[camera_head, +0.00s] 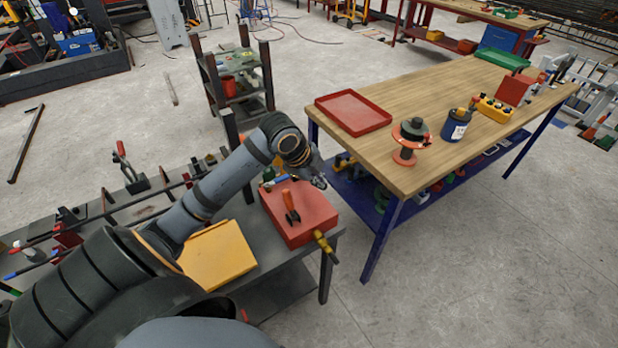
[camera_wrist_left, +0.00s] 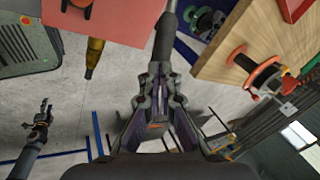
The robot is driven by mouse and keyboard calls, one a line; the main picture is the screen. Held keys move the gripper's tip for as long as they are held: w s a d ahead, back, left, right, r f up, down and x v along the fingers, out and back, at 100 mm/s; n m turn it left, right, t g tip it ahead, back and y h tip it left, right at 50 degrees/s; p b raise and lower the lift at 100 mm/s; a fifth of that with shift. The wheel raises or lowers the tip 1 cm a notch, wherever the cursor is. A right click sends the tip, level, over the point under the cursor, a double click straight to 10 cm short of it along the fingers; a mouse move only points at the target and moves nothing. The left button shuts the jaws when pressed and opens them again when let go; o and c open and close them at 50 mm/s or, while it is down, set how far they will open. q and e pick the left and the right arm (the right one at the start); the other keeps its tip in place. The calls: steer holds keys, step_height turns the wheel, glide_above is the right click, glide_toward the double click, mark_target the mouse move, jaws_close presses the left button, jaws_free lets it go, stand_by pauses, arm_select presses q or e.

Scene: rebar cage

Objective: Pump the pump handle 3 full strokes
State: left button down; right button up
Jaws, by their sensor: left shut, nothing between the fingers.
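A red box-shaped unit (camera_head: 305,222) stands on the dark bench in the head view, with an orange-handled part (camera_head: 290,205) upright on top and a yellow-and-black part (camera_head: 325,243) at its front edge. The red unit (camera_wrist_left: 115,22) and the yellow part (camera_wrist_left: 94,57) show in the left wrist view. My left gripper (camera_head: 319,180) is shut and empty, just above and beyond the red unit. In the wrist view a grey rod (camera_wrist_left: 165,35) runs up from near its fingertips (camera_wrist_left: 159,72); I cannot tell whether it is the pump handle or whether they touch. My right gripper (camera_wrist_left: 44,108) shows small, apart from the unit.
A yellow panel (camera_head: 217,256) lies on the bench left of the red unit. The wooden table (camera_head: 455,115) at right holds a red tray (camera_head: 352,112), an orange reel (camera_head: 410,140) and a blue can (camera_head: 456,125). Bare floor (camera_head: 470,270) lies at front right.

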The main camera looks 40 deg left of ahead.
arm_select(q)
steer(key=shift+s+d+f+b, duration=0.15)
steer(key=shift+d+f+b, duration=0.15)
steer(key=shift+f, duration=0.45)
steer(key=shift+s+d+f+b, duration=0.1)
steer(key=shift+d+f+b, duration=0.2)
steer(key=shift+f, duration=0.3)
steer(key=shift+s+d+f+b, duration=0.1)
steer(key=shift+d+f+b, duration=0.15)
steer(key=shift+f, duration=0.4)
steer(key=shift+s+d+f+b, duration=0.1)
steer(key=shift+f+b, duration=0.3)
steer(key=shift+f, duration=0.2)
